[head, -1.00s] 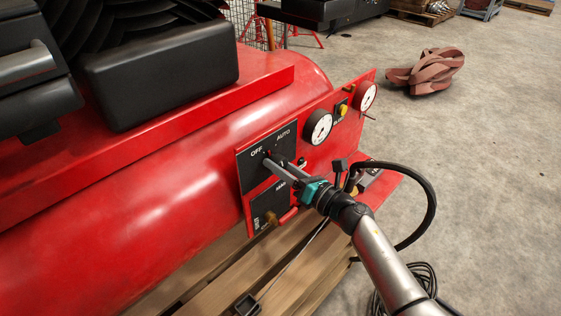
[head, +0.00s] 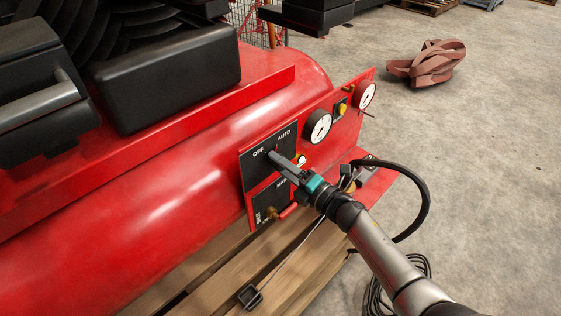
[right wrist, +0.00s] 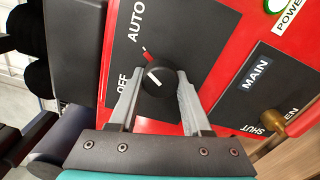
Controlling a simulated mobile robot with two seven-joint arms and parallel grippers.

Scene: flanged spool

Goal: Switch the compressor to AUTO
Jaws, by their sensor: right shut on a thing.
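The black selector knob (right wrist: 157,80) sits on a dark panel plate (head: 250,170) marked OFF and AUTO on the red compressor (head: 150,200). A white line crosses the knob's face, and a red mark (right wrist: 147,53) shows beside it, between the two words. My right gripper (head: 274,156) reaches the plate from the lower right. In the right wrist view, its two grey fingers (right wrist: 158,88) stand on either side of the knob, shut on it. The fingers hide most of the knob in the head view. My left gripper is in neither view.
A brass valve handle (right wrist: 271,121) marked MAIN is below the plate. A green-rimmed power lamp (head: 300,160), gauges (head: 319,127) and a yellow button (head: 342,109) are to its right. A black hose (head: 429,205) loops behind my right arm. Brown straps (head: 430,65) lie on the floor.

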